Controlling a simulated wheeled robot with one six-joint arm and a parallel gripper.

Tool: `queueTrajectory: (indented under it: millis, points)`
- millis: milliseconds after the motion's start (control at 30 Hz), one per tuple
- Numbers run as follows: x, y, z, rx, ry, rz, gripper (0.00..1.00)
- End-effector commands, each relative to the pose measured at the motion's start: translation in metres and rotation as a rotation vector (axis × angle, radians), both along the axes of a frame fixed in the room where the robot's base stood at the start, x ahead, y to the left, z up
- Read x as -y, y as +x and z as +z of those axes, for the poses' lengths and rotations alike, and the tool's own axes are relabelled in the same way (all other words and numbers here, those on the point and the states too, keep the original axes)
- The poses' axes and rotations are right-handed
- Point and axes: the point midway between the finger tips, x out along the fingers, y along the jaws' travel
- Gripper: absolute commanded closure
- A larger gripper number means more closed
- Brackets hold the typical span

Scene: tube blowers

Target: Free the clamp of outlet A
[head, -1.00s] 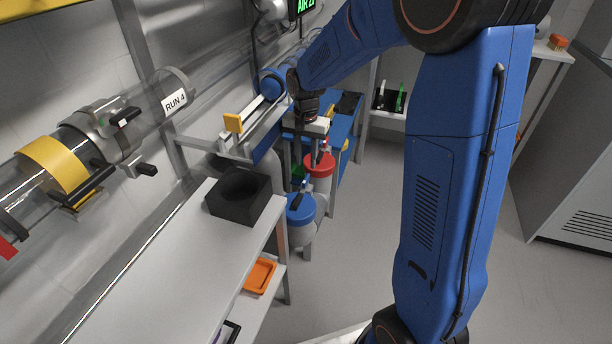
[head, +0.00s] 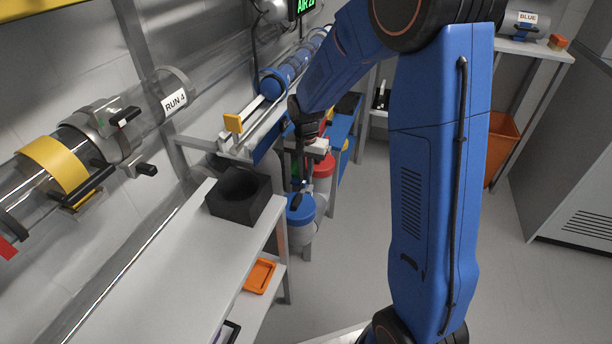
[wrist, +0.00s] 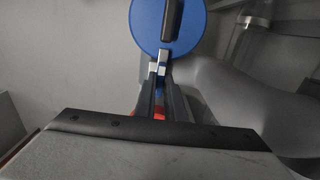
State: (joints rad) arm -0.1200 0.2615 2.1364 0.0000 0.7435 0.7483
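In the head view a clear tube marked RUN 4 (head: 175,101) runs along the left. It carries a grey metal clamp (head: 92,125) with black handles, beside a yellow band (head: 52,168). I see no label A, so I cannot tell which outlet is A. My gripper (head: 299,183) points down far to the right of this clamp, above a canister with a blue lid (head: 301,208). In the wrist view my fingers (wrist: 157,70) lie close together by the blue lid (wrist: 153,22) and its black handle (wrist: 171,18). Whether they touch the handle is unclear.
A red-lidded canister (head: 324,167) is just behind my gripper. An orange tray (head: 259,276) lies on the lower shelf. Open floor lies to the right.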

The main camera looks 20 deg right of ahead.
Motion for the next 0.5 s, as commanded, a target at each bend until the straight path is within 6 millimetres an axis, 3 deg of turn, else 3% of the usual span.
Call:
queueTrajectory:
  millis: [500]
  points:
    - [0.0000,0.0000,0.0002,0.000,0.000,0.083,1.00]
